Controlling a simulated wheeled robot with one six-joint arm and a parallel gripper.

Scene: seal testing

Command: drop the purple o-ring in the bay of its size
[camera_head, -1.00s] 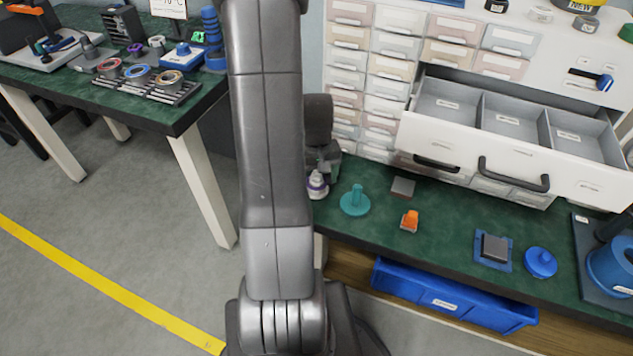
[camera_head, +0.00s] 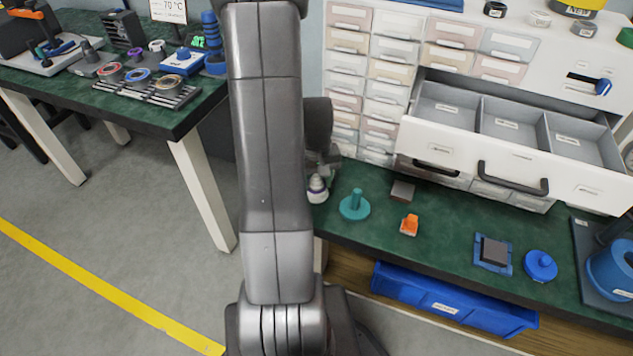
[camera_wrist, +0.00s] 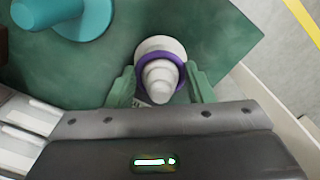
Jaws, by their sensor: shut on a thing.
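The purple o-ring (camera_wrist: 143,75) sits around a pale stepped cone in the wrist view. The cone (camera_wrist: 158,93) also shows in the head view (camera_head: 317,188), at the left end of the green bench, partly behind my arm. My gripper (camera_wrist: 161,80) has one green finger on each side of the ring and is shut on it. The ring is still around the cone; I cannot tell whether it is lifted. The open drawer (camera_head: 470,157) has three grey bays, left (camera_head: 445,105), middle (camera_head: 512,125) and right (camera_head: 585,150), with labels too small to read.
A teal post on a round base (camera_head: 355,206), a grey block (camera_head: 402,191), an orange piece (camera_head: 409,225) and a blue knobbed disc (camera_head: 540,265) stand on the bench. A blue bin (camera_head: 450,302) lies below. The drawer juts out over the bench.

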